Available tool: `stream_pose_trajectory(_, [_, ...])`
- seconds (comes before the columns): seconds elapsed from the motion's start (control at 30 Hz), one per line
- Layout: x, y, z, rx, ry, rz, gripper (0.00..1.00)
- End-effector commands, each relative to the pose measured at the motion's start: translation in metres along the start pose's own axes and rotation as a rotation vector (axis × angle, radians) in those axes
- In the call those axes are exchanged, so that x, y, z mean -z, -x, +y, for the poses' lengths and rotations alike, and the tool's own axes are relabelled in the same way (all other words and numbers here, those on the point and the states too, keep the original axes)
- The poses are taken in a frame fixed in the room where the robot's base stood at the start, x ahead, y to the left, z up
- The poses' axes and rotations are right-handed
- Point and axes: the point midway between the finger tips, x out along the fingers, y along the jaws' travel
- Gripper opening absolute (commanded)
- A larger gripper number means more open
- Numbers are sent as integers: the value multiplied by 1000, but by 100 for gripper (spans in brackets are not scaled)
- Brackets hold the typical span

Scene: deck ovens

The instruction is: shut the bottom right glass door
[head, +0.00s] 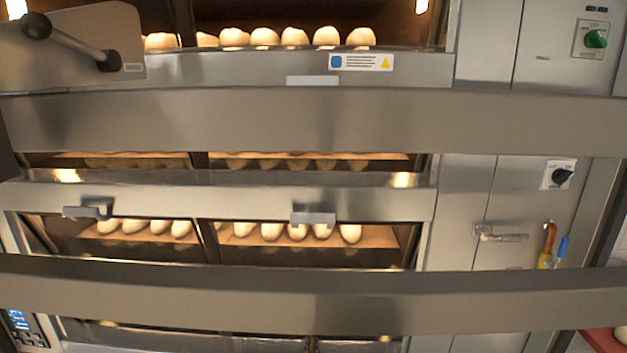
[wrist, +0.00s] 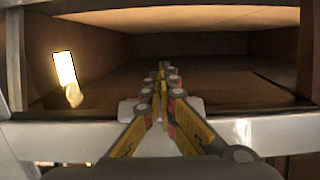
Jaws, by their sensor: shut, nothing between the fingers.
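In the wrist view my gripper (wrist: 162,75) is shut and empty. Its fingers point into an open, empty-looking oven chamber (wrist: 215,75), above a pale steel front edge (wrist: 265,128). A pale block (wrist: 130,108) shows behind the fingers; whether they touch it I cannot tell. My gripper is not seen in the head view. There, the lowest oven front (head: 180,330) is mostly hidden by a steel bar and cut off by the picture's edge, so the bottom right glass door's position cannot be made out.
Two wide steel bars (head: 320,120) and (head: 320,295) cross the head view. Decks above hold rolls (head: 297,232), with door handles (head: 313,218) and (head: 88,212). A side panel on the right carries a lever (head: 500,235) and knobs (head: 562,177). A lamp (wrist: 65,70) glows at left in the chamber.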

Motion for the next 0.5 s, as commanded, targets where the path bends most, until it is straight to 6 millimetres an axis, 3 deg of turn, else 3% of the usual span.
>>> stream_pose_trajectory(0.5, [22, 1, -1, 0, -5, 12, 0])
